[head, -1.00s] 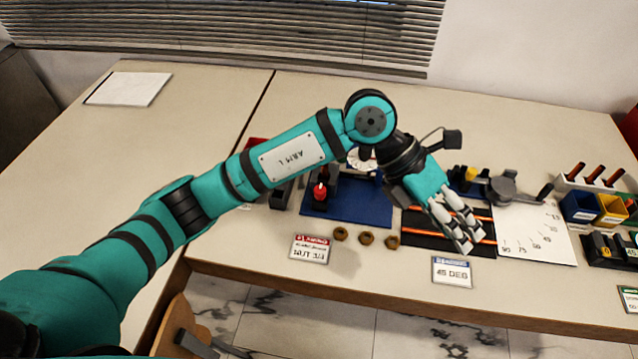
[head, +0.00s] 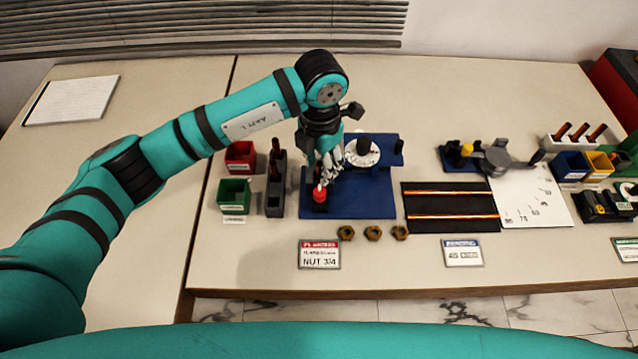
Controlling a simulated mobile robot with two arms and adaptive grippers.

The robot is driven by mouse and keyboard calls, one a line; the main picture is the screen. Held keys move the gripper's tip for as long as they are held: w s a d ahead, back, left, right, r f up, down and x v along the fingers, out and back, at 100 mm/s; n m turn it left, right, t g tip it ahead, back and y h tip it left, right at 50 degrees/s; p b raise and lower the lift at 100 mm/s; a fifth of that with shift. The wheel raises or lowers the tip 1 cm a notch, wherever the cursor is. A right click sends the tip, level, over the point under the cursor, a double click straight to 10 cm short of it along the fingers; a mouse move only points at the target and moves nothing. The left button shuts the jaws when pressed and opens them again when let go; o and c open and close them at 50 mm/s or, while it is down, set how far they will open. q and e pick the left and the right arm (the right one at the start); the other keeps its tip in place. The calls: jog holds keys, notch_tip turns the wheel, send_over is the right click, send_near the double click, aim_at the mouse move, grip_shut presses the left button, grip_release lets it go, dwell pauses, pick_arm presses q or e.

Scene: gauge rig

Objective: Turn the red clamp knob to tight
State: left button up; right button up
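The red clamp knob (head: 319,194) stands on a dark post at the left of the blue base plate (head: 360,205). My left gripper (head: 323,181) points down right above the knob, its fingertips at or very near the knob's top. Whether the fingers touch or grip the knob cannot be told, as they overlap it in this view. A white round dial (head: 361,153) with a black hub sits behind and to the right, partly covered by the gripper. My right gripper is not in view.
Several brown nuts (head: 373,233) lie in front of the plate, behind a NUT 3/4 card (head: 319,254). A red bin (head: 240,157), a green bin (head: 234,194) and a grey holder (head: 276,185) stand left. A black mat with copper rods (head: 451,206) lies right.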

aim_at(320, 191)
pick_arm(q)
notch_tip(320, 191, down, 9)
jog(key=shift+r+p, duration=0.1)
jog(key=shift+p, duration=0.7)
jog(key=shift+f, duration=0.45)
jog(key=shift+c, duration=0.4)
grip_shut()
